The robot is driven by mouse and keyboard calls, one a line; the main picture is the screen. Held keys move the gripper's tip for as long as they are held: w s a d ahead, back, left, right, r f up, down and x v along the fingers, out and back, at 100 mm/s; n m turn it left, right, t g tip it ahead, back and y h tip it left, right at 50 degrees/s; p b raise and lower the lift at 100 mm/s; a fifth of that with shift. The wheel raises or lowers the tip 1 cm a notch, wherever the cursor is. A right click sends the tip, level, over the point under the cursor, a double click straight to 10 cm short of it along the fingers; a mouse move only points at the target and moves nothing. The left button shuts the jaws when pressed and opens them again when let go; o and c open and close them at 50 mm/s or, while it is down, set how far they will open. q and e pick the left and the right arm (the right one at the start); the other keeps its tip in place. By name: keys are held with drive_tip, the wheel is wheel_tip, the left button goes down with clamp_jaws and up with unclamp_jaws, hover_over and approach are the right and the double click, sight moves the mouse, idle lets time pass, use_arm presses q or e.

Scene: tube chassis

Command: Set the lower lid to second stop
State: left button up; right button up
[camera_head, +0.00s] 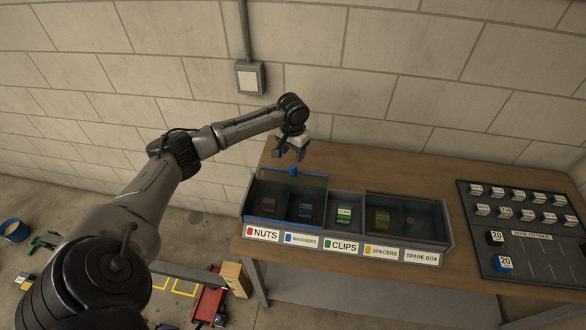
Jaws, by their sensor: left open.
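A long grey box (349,207) with several labelled compartments stands on the bench. A blue-edged see-through lid (271,201) covers the NUTS and WASHERS compartments at the left. A blue handle (293,171) stands up at its back edge. A second dark see-through lid (405,209) covers the SPACERS and SPARE BOX compartments. The CLIPS compartment (344,215) between them is uncovered. I cannot clearly tell which lid runs lower, nor where the stops are. My left gripper (291,156) is open, pointing down just above the blue handle, apparently empty. My right gripper is not in view.
The box stands on a wooden bench (400,165) against a block wall. A dark board (522,229) with labelled blocks lies at the right. A red cart (208,303) and a cardboard box (235,279) are on the floor at the left.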

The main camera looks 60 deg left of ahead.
sight(293, 166)
use_arm(q)
wheel_tip(293, 166, down, 8)
drive_tip(key=shift+f, duration=0.1)
idle(0.4)
drive_tip(key=shift+c, duration=0.2)
clamp_jaws()
